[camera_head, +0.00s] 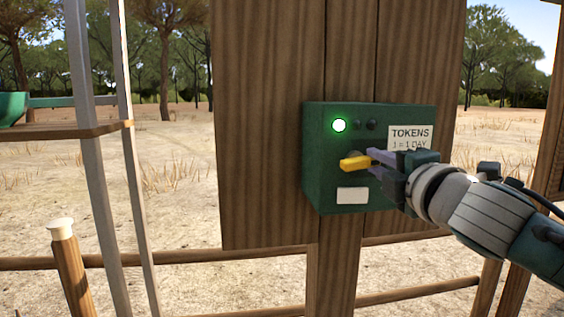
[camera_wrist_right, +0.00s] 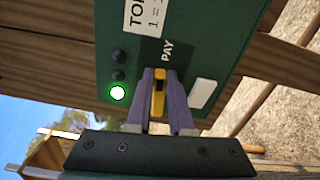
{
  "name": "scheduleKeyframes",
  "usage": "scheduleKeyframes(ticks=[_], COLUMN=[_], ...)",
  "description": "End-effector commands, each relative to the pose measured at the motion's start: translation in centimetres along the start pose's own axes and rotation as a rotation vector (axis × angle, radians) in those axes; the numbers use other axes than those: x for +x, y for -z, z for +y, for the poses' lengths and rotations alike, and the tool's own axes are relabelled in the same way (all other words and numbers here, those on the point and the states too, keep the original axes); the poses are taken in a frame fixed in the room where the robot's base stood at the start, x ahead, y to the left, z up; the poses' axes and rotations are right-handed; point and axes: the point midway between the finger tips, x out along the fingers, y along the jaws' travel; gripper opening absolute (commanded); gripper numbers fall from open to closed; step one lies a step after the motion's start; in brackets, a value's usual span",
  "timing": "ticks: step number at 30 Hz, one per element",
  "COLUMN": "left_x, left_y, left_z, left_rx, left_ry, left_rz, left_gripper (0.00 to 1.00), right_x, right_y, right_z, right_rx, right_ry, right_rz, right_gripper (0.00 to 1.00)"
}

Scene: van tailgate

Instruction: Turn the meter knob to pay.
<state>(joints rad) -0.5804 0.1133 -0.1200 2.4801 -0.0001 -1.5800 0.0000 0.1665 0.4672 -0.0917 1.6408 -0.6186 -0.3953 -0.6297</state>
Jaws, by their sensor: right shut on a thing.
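The green meter box (camera_head: 318,185) is fixed to a wooden board. Its yellow knob (camera_head: 354,163) sits on the front face, and it also shows in the right wrist view (camera_wrist_right: 158,95) beside the word PAY. My right gripper (camera_head: 372,160) comes in from the right and is shut on the knob, with one finger on each side of it in the wrist view (camera_wrist_right: 158,98). A green light (camera_head: 339,125) is lit at the upper left of the box, with two dark lights beside it. My left gripper is not in view.
The wooden board (camera_head: 262,130) stands behind the meter. A token label (camera_head: 410,138) and a blank white plate (camera_head: 352,195) are on the box. Metal posts (camera_head: 100,170) and a wooden shelf stand at the left. Wooden rails run below the board.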

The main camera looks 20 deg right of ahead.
Motion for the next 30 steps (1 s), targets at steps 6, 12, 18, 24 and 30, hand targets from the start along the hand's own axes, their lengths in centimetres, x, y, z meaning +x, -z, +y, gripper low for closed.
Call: scheduleKeyframes(ticks=[6,12,18,24,30], left_x=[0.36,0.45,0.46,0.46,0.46], left_y=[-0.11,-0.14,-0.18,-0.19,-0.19], left_z=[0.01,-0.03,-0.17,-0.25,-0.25], left_rx=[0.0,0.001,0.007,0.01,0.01], left_ry=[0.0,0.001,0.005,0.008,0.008], left_rz=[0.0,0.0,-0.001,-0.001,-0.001], left_gripper=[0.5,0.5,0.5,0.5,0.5], right_x=[0.01,0.0,0.0,0.01,0.0], right_y=[-0.07,-0.05,-0.04,-0.04,-0.03], right_z=[-0.3,-0.37,-0.39,-0.39,-0.4], right_rx=[0.101,0.141,0.152,0.152,0.151], right_ry=[0.001,0.001,0.001,0.001,0.001], right_rz=[-0.003,-0.002,-0.002,-0.002,-0.002], right_gripper=[0.0,0.0,0.0,0.0,0.36])
